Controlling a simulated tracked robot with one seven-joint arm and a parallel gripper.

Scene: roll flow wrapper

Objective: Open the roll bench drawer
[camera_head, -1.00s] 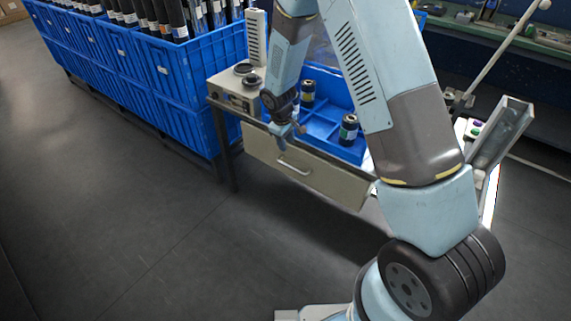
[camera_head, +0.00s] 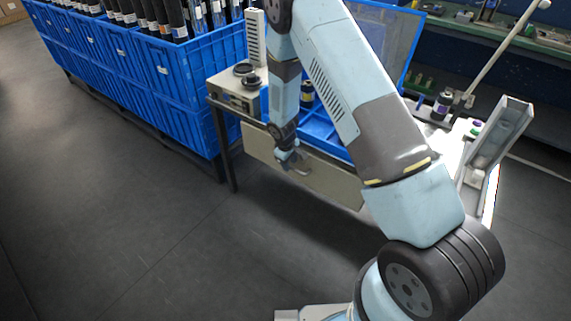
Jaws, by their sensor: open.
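The bench drawer (camera_head: 330,184) is the beige front under the roll bench, at the middle of the view. It looks shut, level with the bench's front. My gripper (camera_head: 294,165) is open and points down at the drawer front, over the place of the handle. It hides most of the handle, and I cannot tell whether the fingers are around it or touching it.
A blue tray (camera_head: 319,127) with a dark roll (camera_head: 307,94) sits on the bench behind my arm. A beige device (camera_head: 236,88) stands on the bench's left end. The floor in front is clear.

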